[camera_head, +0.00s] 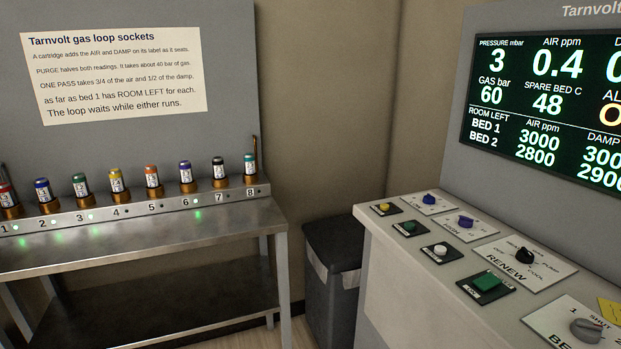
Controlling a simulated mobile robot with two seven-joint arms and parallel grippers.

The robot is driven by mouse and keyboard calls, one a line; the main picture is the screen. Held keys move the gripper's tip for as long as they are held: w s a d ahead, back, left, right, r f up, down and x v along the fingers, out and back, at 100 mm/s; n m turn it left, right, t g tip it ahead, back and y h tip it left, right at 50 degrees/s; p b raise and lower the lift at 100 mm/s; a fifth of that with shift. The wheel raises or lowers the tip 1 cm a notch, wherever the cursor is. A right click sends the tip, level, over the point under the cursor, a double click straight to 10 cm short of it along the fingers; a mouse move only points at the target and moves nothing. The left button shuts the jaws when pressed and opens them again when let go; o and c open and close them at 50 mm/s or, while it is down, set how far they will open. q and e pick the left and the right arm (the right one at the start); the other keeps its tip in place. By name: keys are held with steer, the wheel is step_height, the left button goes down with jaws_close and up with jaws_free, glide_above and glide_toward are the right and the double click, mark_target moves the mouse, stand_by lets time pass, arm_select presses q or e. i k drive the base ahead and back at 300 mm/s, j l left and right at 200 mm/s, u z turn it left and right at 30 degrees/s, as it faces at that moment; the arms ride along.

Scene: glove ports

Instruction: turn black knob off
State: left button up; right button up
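The black knob (524,256) sits on a white plate marked RENEW (505,272), on the sloping console top at the right. Words stand around the knob, among them PUMP and COOL; the others are too small or covered to read. I cannot tell for certain which word the knob points at. Neither of my grippers shows in the head view.
The console (400,225) also carries blue, purple, yellow, green and white buttons or knobs, and a grey knob (586,329). A display (550,100) rises behind. A dark bin (333,270) stands between the console and a metal bench (150,235) with numbered cartridge sockets.

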mark_target(523, 255)
steer(key=z, duration=1.3)
